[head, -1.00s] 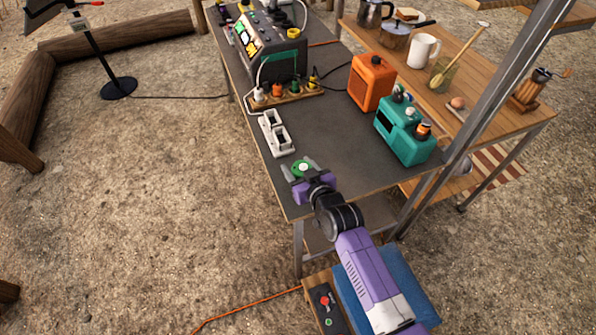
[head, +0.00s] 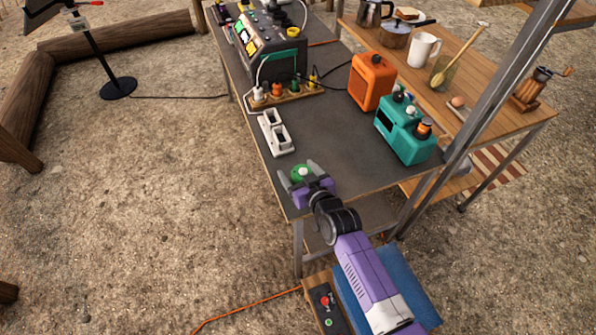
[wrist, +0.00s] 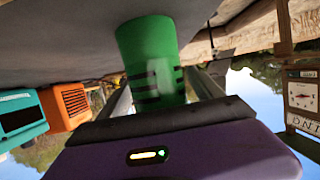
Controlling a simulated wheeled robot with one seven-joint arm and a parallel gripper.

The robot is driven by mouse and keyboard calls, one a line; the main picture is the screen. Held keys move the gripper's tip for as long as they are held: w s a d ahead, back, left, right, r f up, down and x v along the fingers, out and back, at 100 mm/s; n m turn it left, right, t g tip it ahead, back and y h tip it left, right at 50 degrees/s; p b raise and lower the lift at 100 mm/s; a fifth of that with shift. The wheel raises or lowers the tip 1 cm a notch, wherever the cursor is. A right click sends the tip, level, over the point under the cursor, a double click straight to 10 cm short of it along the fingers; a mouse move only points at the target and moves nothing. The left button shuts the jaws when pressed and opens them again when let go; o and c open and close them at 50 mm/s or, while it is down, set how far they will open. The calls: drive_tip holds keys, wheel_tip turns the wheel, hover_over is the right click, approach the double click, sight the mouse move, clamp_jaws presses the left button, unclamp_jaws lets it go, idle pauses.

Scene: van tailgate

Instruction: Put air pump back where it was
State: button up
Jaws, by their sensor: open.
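A green cylinder with dark bands and a white top (head: 302,173) stands upright at the near end of the dark tabletop; I take it to be the air pump, but its label cannot be read. It also shows in the wrist view (wrist: 150,62), which is upside down, with the tabletop above. My gripper (head: 299,173) is open, its grey fingers on either side of the cylinder with some room between them. In the wrist view the fingers (wrist: 160,98) are partly hidden behind the purple gripper body. The cylinder appears to rest on the table.
A white two-socket block (head: 276,132) lies farther back on the dark table (head: 325,150). A teal machine (head: 404,135) and an orange box (head: 370,82) stand to the right. A plug strip (head: 285,96) and a console (head: 270,50) are behind. Bare tabletop lies between.

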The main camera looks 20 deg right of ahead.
drive_tip(key=shift+r, duration=0.1)
drive_tip(key=shift+r+p, duration=0.2)
drive_tip(key=shift+p, duration=0.1)
drive_tip(key=v, duration=1.2)
drive_tip(key=shift+b, duration=0.4)
drive_tip(key=shift+f, duration=0.1)
drive_tip(key=s, duration=1.1)
drive_tip(key=w+r+v, duration=0.1)
drive_tip(key=r+v, duration=0.1)
drive_tip(key=v, duration=1.1)
drive_tip(key=a+r+v, duration=0.1)
drive_tip(key=r+v, duration=0.2)
drive_tip(key=v, duration=1.1)
drive_tip(key=shift+w+a+m+t+h, duration=0.3)
drive_tip(key=shift+t+h, duration=0.1)
